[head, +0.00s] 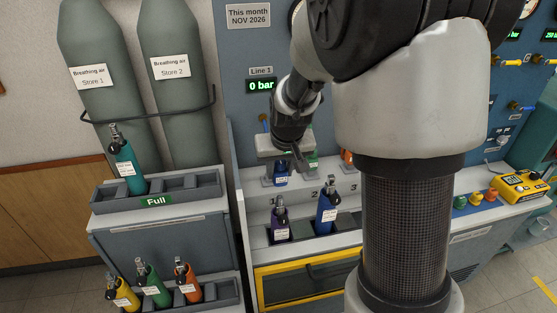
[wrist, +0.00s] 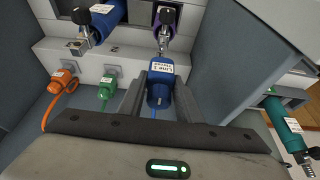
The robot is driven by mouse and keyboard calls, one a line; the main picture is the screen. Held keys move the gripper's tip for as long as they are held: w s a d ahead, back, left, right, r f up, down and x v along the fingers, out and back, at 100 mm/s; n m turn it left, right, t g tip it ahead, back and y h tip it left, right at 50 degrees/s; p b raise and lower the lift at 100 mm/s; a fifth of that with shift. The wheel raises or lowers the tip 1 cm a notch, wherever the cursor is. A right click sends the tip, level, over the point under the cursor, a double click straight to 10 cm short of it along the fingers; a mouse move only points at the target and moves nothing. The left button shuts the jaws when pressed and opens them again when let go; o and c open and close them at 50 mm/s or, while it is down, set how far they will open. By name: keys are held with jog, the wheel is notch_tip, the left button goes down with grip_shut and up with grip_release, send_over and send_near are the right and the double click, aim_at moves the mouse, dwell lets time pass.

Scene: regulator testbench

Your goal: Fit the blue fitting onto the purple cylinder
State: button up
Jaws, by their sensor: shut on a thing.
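The blue fitting (wrist: 160,88) with a white label sits between the two fingers of my gripper (wrist: 160,100) in the wrist view; a blue hose trails from it. My gripper is shut on it. In the head view the blue fitting (head: 281,177) shows below my gripper (head: 285,165), at the rear of the bench. I cannot tell whether it is clear of its holder. The purple cylinder (head: 279,222) stands upright in the bench rack, in front of and below the fitting. Its metal valve (wrist: 165,30) shows at the top of the wrist view, apart from the fitting.
A blue cylinder (head: 326,210) stands right of the purple one. Green (wrist: 108,84) and orange (wrist: 63,80) fittings sit in holders beside the blue fitting. A teal cylinder (head: 126,168) stands in the Full rack (head: 205,184). A display (head: 261,86) reads 0 bar.

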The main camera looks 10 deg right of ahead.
jog(key=b, duration=0.3)
send_over(280, 197)
jog(key=shift+f, duration=2.25)
jog(key=shift+f+b, duration=1.85)
jog(key=shift+f, duration=0.05)
jog(key=o, duration=1.3)
jog(key=shift+o, duration=0.2)
jog(key=p+v, duration=0.2)
jog(key=v, duration=1.5)
jog(key=shift+r, duration=0.25)
jog(key=shift+s+a, duration=0.1)
jog(key=s+r+p, duration=0.3)
jog(key=s+r, duration=0.2)
jog(key=s, duration=0.4)
jog(key=s+r+t+p, duration=0.1)
jog(key=s+r+p, duration=0.3)
jog(key=s, duration=0.5)
jog(key=shift+r, duration=0.6)
